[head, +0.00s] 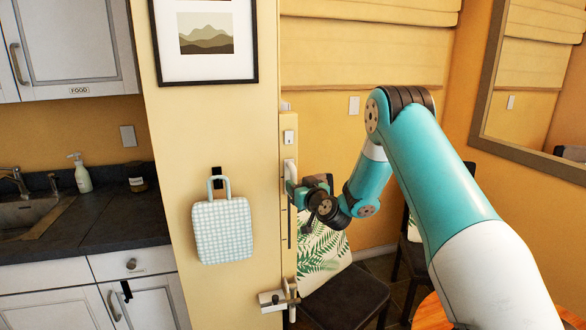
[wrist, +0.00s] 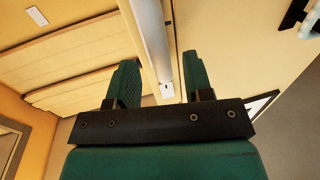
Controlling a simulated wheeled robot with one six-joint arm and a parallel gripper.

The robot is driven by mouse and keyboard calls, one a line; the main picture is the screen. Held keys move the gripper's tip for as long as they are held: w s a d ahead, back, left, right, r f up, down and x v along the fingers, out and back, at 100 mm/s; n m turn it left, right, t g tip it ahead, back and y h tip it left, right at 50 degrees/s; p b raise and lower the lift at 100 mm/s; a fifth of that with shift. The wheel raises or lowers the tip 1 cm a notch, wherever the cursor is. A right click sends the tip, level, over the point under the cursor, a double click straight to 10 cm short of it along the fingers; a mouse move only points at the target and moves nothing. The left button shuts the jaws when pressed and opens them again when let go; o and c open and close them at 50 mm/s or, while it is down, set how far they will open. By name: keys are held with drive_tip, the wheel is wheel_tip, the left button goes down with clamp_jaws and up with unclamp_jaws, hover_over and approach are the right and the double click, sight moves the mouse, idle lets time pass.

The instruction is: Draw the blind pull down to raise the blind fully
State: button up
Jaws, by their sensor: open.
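The blind pull appears to be the pale upright bar (head: 290,168) on the narrow end face of the wall, above a dark vertical slot (head: 290,232). My gripper (head: 298,190) is at the bar's lower part, partly covering it. In the wrist view, my gripper (wrist: 155,85) is open, with a green finger on each side. The white bar (wrist: 150,40) lines up with the gap between the fingers; I cannot tell how deep it sits there or whether it touches. The folded yellow blind (head: 370,50) hangs behind and also shows in the wrist view (wrist: 75,62).
A checked bag (head: 222,230) hangs on the wall left of the slot. A latch-like bracket (head: 278,300) sticks out low on the wall edge. A dark chair (head: 345,300) with a leaf-print cushion (head: 322,252) stands beneath my arm. A framed mirror (head: 535,100) is at right.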

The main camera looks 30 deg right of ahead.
drive_tip(key=shift+w+d+p, duration=0.15)
drive_tip(key=shift+w+p, duration=0.6)
drive_tip(key=shift+w, duration=1)
clamp_jaws()
